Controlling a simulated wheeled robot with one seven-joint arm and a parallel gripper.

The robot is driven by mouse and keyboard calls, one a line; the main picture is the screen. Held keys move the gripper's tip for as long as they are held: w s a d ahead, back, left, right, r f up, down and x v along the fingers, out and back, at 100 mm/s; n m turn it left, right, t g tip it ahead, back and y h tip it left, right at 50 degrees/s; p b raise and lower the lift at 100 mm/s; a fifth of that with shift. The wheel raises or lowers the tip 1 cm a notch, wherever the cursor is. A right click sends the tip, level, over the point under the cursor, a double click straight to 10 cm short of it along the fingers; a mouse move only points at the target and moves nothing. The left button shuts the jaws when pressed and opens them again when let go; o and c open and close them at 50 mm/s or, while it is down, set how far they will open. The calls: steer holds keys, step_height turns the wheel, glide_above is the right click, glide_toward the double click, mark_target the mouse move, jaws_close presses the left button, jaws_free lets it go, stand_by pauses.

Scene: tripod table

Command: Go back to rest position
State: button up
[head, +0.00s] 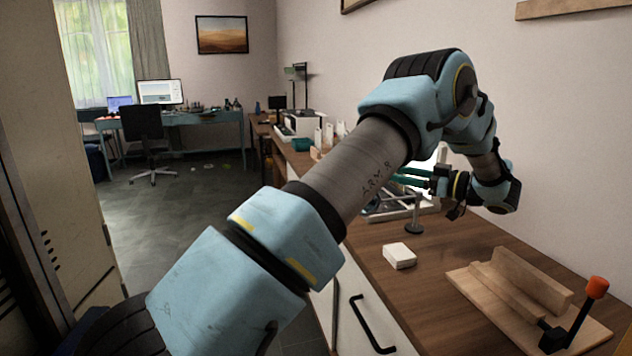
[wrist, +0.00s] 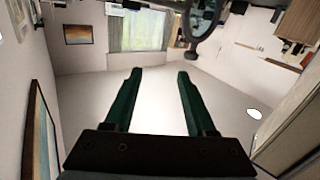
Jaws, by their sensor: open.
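My gripper (head: 412,178) is at the end of my blue and grey arm, above the wooden counter on the right side of the head view. Its green fingers point left in that view, and part of them is hidden behind my forearm. In the wrist view my gripper (wrist: 160,85) has two green fingers spread apart with nothing between them. The wrist picture is upside down or strongly turned, and shows pale ceiling or wall behind the fingers.
A white block (head: 399,256) lies on the wooden counter (head: 432,290). A wooden jig (head: 515,290) with an orange-handled clamp (head: 597,287) is at the front right. A small dark stand (head: 414,222) is below my gripper. Open floor (head: 190,215) lies to the left.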

steer(key=w+a+r+m+t+h+p, duration=0.1)
steer(key=w+a+r+m+t+h, duration=0.1)
steer(key=w+a+r+m+h, duration=0.3)
steer(key=w+a+r+m+t+h+p, duration=0.2)
steer(key=w+a+r+h, duration=0.1)
steer(key=w+h, duration=0.45)
steer(key=s+a+f+m+g+p, duration=0.1)
steer(key=s+a+f+g, duration=0.2)
steer(key=s+a, duration=0.5)
steer(key=s+a+f+m+g+p, duration=0.1)
steer(key=s+a+f+g, duration=0.3)
steer(key=s, duration=1)
steer(key=s+a+f+m+g+h, duration=0.1)
steer(key=s+a+f+m+g, duration=0.2)
steer(key=s+a+g, duration=0.4)
steer(key=s+a, duration=0.4)
steer(key=a, duration=0.1)
steer(key=shift+s+a+f+p, duration=0.2)
steer(key=shift+a+f+p, duration=0.15)
steer(key=shift+p, duration=0.05)
steer(key=shift+c, duration=0.2)
